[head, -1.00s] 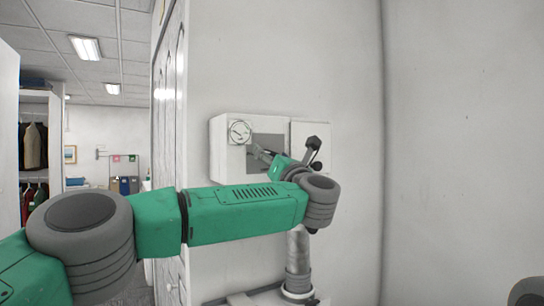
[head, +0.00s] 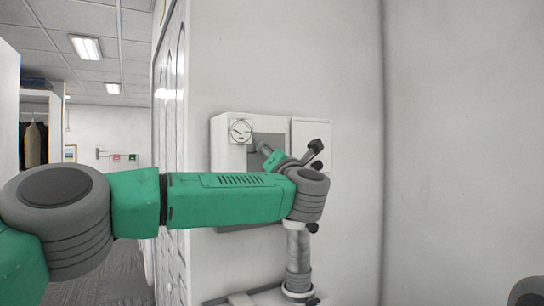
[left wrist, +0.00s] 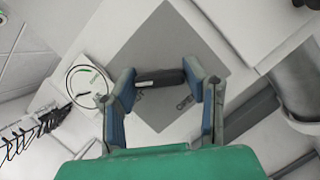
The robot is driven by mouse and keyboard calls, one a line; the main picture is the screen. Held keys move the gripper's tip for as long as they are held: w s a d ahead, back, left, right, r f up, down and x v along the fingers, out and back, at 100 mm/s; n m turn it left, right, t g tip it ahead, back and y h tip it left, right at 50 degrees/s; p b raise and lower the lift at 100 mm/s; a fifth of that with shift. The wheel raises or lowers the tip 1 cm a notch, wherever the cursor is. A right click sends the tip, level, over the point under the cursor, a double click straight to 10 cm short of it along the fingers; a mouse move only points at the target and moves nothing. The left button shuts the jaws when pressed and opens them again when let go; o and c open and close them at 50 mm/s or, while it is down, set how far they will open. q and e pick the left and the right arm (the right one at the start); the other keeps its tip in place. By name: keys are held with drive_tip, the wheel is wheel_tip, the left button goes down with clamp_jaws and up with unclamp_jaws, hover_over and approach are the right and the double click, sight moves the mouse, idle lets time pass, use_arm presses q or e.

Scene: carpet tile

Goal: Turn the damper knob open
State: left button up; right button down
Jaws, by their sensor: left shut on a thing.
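The damper knob (left wrist: 160,78) is a dark bar in front of a grey square plate (left wrist: 155,45) with faint lettering, partly hidden by the fingers, in the left wrist view. My left gripper (left wrist: 159,72) has its two blue-padded fingers on either side of the bar, shut on it. In the head view the gripper (head: 262,147) reaches the grey panel of a white wall box (head: 222,150), and my wrist hides much of that panel. I cannot read the knob's position. My right gripper is not in view.
A round dial gauge (head: 241,131) sits on the box's upper left; it also shows in the left wrist view (left wrist: 85,82). A grey vertical pipe (head: 298,260) stands below the box. White panelled doors (head: 170,110) are to the left. The wall at right is bare.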

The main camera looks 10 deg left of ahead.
use_arm(q)
drive_tip(key=m+h, duration=0.1)
drive_tip(key=m, duration=0.1)
drive_tip(key=shift+d+m+p, duration=0.1)
drive_tip(key=shift+m+p, duration=0.2)
drive_tip(key=shift+p, duration=0.05)
drive_tip(key=m+h+p, duration=0.1)
drive_tip(key=m+p, duration=0.1)
drive_tip(key=m, duration=0.1)
drive_tip(key=shift+g+h, duration=0.3)
drive_tip(key=m+g+h+p, duration=0.1)
drive_tip(key=m+p, duration=0.4)
drive_tip(key=shift+m+p, duration=0.3)
drive_tip(key=shift+f+m+g+h+p, duration=0.1)
drive_tip(key=shift+m+g+h+p, duration=0.25)
drive_tip(key=shift+m+p, duration=0.6)
drive_tip(key=shift+f, duration=0.15)
drive_tip(key=o, duration=1.1)
drive_tip(key=shift+o, duration=0.2)
drive_tip(key=shift+w, duration=0.1)
